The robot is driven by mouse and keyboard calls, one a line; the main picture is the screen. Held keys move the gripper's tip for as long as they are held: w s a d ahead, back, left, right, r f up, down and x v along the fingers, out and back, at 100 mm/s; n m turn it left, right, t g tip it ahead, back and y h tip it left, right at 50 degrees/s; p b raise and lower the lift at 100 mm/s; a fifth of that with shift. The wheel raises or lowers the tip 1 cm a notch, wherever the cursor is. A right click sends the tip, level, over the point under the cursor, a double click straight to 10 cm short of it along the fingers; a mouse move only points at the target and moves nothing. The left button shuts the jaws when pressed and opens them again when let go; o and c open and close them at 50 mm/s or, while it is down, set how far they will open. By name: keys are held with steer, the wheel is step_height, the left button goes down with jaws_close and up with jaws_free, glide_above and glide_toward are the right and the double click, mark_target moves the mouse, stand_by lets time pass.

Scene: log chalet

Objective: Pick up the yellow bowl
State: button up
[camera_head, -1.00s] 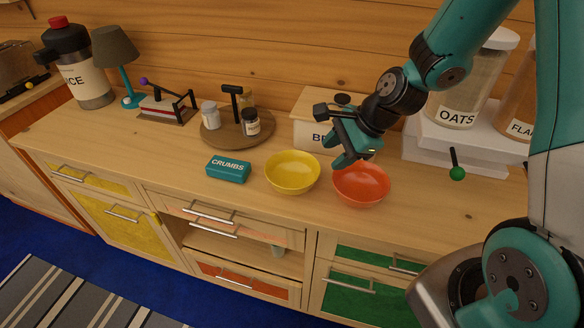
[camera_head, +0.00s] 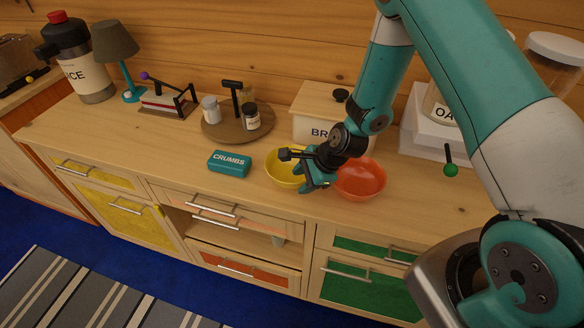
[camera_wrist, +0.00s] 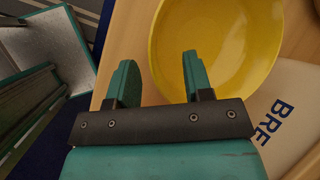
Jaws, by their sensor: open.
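The yellow bowl (camera_head: 280,168) sits on the wooden counter, partly hidden behind my gripper in the head view. In the wrist view the yellow bowl (camera_wrist: 215,45) fills the upper middle and right. My gripper (camera_head: 306,186) is low at the bowl's right front side. In the wrist view my gripper (camera_wrist: 157,78) is open. Its right finger overlaps the bowl's near rim and its left finger is over the wood outside the bowl. Nothing is between the fingers except the rim area ahead. I cannot tell whether a finger touches the bowl.
An orange-red bowl (camera_head: 361,180) stands close on the right. A bread box (camera_head: 318,112) is behind, and a round board (camera_head: 224,133) with jars stands back left. The counter's front edge is near. Free wood lies at far right.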

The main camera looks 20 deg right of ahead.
steer(key=shift+p+x, duration=0.35)
steer(key=shift+x, duration=1.2)
steer(key=shift+d, duration=0.1)
jaws_close()
steer(key=shift+r, duration=0.1)
